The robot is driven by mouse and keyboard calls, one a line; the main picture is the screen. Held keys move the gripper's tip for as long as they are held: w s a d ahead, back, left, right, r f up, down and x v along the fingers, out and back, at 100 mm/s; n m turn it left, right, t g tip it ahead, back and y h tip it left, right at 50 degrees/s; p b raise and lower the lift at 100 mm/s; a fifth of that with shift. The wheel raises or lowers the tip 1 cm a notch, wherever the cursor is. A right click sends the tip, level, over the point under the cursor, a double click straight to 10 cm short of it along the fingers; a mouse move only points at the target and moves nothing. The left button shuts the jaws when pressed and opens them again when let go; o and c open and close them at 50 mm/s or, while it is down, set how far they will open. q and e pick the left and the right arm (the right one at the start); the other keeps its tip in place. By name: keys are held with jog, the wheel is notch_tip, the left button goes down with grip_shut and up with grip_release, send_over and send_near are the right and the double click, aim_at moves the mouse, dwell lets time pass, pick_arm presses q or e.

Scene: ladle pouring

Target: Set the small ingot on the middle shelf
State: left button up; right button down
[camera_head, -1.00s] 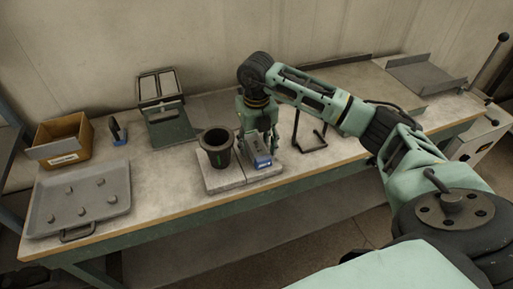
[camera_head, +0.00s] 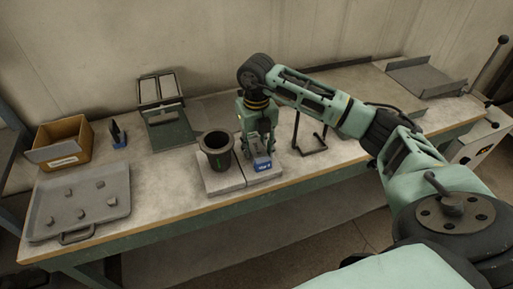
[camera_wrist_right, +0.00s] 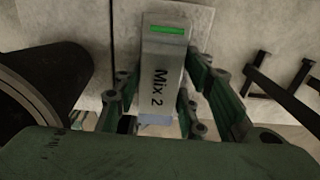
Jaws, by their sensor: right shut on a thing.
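My right gripper (camera_head: 260,147) points down over the bench and is shut on a grey block (camera_head: 262,165) with a blue end. In the right wrist view the block (camera_wrist_right: 163,60) reads "Mix 2" and has a green bar, with a finger on each side. The block is over or on a pale slab (camera_head: 262,178); I cannot tell if it is lifted. Several small grey lumps (camera_head: 82,213) lie on a tray (camera_head: 115,182). I cannot tell which thing is the small ingot, and no middle shelf is clearly seen. My left gripper is out of view.
A dark crucible (camera_head: 216,150) stands close left of the gripper. A black wire stand (camera_head: 310,141) is close on its right. An orange box (camera_head: 73,143), a small blue-based item (camera_head: 119,134) and a green-grey rack (camera_head: 170,133) stand farther left. The bench front is clear.

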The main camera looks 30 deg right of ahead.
aim_at(259, 147)
jog(key=r, duration=0.1)
jog(key=r+b, duration=0.1)
jog(key=r, duration=0.2)
jog(key=shift+s+d, duration=0.25)
jog(key=s+d+r+b, duration=0.3)
jog(key=s+r, duration=0.3)
jog(key=s, duration=0.4)
jog(key=shift+d+r, duration=0.4)
jog(key=shift+d, duration=0.5)
jog(key=s+a+f+m, duration=0.1)
jog(key=a+f+m, duration=0.1)
jog(key=a+m, duration=0.4)
jog(key=s+a+f+m, duration=0.2)
jog(key=a+m, duration=0.4)
jog(key=m, duration=1)
jog(key=s+a+f+m, duration=0.1)
jog(key=a+f+m, duration=0.2)
jog(key=a+m, duration=0.3)
jog(key=shift+s+a+f+m, duration=0.25)
jog(key=shift+a+f+m, duration=0.1)
jog(key=shift+m, duration=2.35)
